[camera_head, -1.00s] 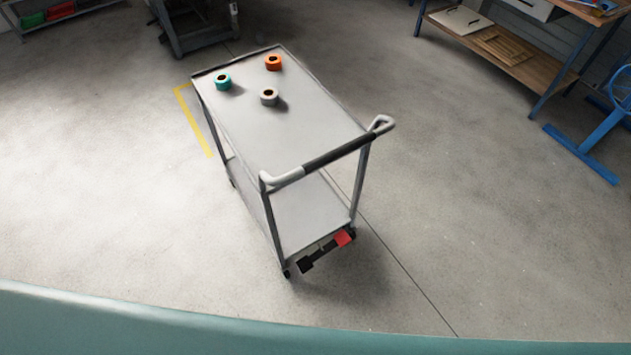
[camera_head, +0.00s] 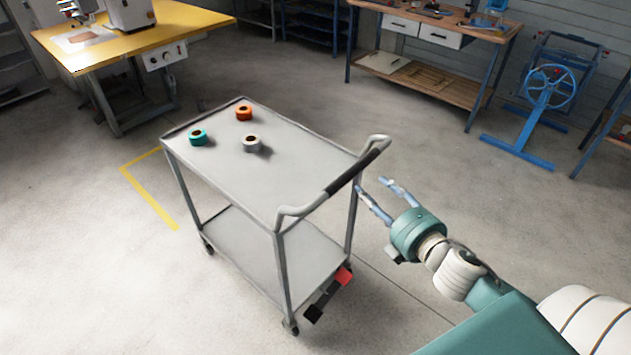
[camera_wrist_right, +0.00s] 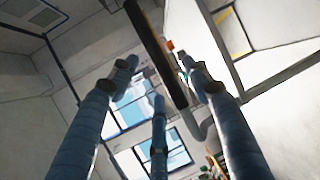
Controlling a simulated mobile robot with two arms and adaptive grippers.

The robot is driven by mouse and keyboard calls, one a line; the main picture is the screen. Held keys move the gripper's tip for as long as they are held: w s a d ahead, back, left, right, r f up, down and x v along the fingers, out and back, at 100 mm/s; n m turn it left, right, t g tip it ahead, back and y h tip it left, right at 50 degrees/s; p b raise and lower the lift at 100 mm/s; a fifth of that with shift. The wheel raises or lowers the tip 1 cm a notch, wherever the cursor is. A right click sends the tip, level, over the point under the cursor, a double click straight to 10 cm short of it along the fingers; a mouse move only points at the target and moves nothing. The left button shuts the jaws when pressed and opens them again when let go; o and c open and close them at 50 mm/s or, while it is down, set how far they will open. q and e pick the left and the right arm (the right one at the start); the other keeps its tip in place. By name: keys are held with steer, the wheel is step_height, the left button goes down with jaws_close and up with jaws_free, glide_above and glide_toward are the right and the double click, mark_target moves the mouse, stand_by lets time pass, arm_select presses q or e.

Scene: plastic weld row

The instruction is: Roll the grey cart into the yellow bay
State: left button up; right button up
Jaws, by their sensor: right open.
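The grey cart (camera_head: 285,175) stands in the middle of the head view, with a lower shelf and a handle with a black grip (camera_head: 345,172) at its near right end. Yellow floor tape of the bay (camera_head: 150,196) shows left of and beyond the cart; the cart hides the rest. My right gripper (camera_head: 370,184) is open and empty, just right of the handle. In the right wrist view the black grip (camera_wrist_right: 153,45) passes between the spread fingers; I cannot tell if they touch it. My left gripper is out of view.
Teal (camera_head: 198,137), orange (camera_head: 244,113) and grey (camera_head: 252,143) rolls sit on the cart top. A red and black pedal (camera_head: 343,277) is at its near base. A yellow-topped machine table (camera_head: 190,22), a workbench (camera_head: 440,85) and a blue wheel stand (camera_head: 545,95) stand behind. The floor beside the cart is clear.

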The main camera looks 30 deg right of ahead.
mark_target(353, 172)
steer(key=w, duration=0.4)
steer(key=shift+w+r+p, duration=0.15)
steer(key=shift+r+p, duration=0.1)
steer(key=shift+p, duration=0.15)
steer(key=x, duration=0.5)
steer(key=shift+a+p, duration=0.15)
steer(key=shift+p, duration=0.2)
steer(key=shift+x, duration=0.85)
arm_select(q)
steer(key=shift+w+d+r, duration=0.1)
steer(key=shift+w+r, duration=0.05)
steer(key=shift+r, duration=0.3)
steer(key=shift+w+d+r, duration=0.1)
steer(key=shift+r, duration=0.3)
arm_select(e)
jaws_close()
